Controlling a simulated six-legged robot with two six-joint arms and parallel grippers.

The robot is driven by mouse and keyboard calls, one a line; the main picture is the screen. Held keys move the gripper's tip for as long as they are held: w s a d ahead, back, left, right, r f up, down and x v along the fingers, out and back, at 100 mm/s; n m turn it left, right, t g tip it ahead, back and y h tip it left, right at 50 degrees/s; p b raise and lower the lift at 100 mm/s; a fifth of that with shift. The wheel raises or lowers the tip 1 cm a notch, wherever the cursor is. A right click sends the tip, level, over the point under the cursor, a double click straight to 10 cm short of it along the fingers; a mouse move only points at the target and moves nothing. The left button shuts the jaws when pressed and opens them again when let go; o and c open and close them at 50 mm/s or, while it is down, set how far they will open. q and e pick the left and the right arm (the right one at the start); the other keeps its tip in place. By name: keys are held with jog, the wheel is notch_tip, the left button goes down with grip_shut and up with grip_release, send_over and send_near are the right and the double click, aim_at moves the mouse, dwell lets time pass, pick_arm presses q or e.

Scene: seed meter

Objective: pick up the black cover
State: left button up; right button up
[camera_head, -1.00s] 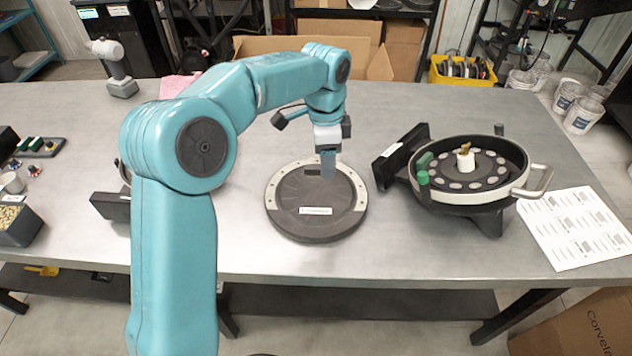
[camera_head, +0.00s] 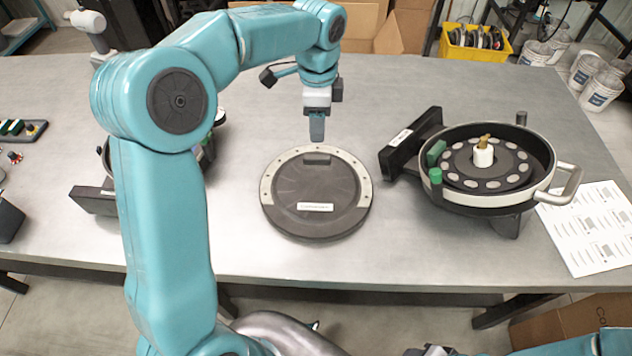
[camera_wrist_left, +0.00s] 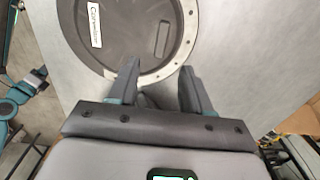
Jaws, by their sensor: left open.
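The black cover (camera_head: 310,190) is a flat round disc lying on the metal table, with a pale dotted band around its far edge, a small raised grip near that edge and a white label. It also shows in the left wrist view (camera_wrist_left: 125,35), partly cut off by the top edge. My left gripper (camera_head: 317,132) points down just beyond the cover's far edge. In the left wrist view its two fingers (camera_wrist_left: 158,80) are apart with nothing between them, close to the rim with the band. My right gripper's fingers are not seen.
The seed meter housing (camera_head: 485,165), a round open bowl with a side handle, stands to the right of the cover. A dark-footed unit (camera_head: 93,200) at left is partly hidden by my arm. A printed sheet (camera_head: 588,225) lies at far right. Table front of the cover is clear.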

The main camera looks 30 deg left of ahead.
pick_arm(q)
send_over(317, 156)
notch_tip(317, 156, down, 5)
jog(key=shift+d+r, duration=0.15)
jog(key=shift+s+f, duration=0.2)
jog(key=shift+f, duration=0.3)
notch_tip(317, 156, down, 5)
jog(key=shift+w+r+p, duration=0.15)
jog(key=shift+r+p, duration=0.05)
jog(key=shift+p, duration=0.15)
grip_shut()
